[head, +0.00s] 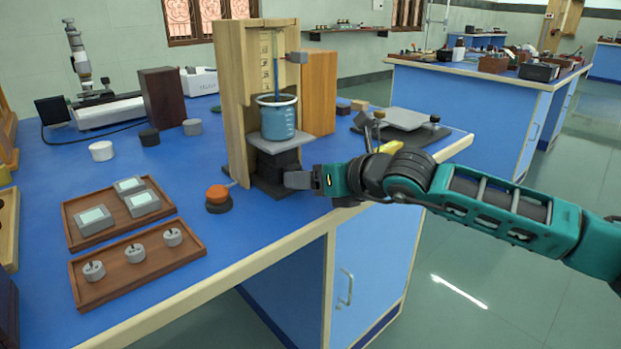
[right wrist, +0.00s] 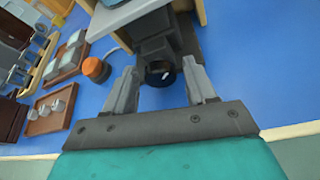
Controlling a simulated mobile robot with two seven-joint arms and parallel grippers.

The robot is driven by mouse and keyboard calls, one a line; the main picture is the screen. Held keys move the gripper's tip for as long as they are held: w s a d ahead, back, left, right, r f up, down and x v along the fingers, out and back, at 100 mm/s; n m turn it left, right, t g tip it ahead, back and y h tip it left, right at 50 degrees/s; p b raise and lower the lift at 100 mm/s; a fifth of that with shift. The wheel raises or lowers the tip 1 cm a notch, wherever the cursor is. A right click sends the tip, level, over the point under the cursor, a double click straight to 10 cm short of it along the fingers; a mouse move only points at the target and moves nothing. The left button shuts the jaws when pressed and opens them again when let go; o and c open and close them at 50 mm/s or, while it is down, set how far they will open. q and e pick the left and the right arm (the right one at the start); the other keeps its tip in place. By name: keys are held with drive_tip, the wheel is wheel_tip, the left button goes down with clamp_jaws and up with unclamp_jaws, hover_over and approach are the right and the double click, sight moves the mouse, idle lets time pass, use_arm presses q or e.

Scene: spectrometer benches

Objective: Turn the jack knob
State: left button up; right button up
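The jack (head: 275,165) is a dark block under a light grey platform (head: 278,143) inside a wooden stand. A blue beaker (head: 278,122) stands on the platform. The jack's knob (right wrist: 160,73) is a dark round piece on the jack's near side in the right wrist view; in the head view I cannot make it out behind my gripper. My right gripper (head: 298,180) is at the jack's front. In the right wrist view my right gripper (right wrist: 159,68) is open, one finger on each side of the knob, with gaps visible. My left gripper is not in view.
An orange-topped button (head: 217,193) sits left of the jack. Two wooden trays hold grey blocks (head: 144,202) and small weights (head: 133,253). The wooden stand (head: 236,100) rises behind my gripper. A grey plate (head: 403,118) lies to the right.

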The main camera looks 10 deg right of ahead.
drive_tip(key=c, duration=0.9)
drive_tip(key=shift+s+a+n+t+h, duration=0.15)
drive_tip(key=shift+n+t+h, duration=0.25)
drive_tip(key=shift+n+h, duration=0.55)
drive_tip(key=shift+n+t+h, duration=0.45)
drive_tip(key=shift+n+t, duration=0.15)
drive_tip(key=shift+n, duration=0.75)
drive_tip(key=o, duration=1.1)
drive_tip(key=shift+c, duration=0.2)
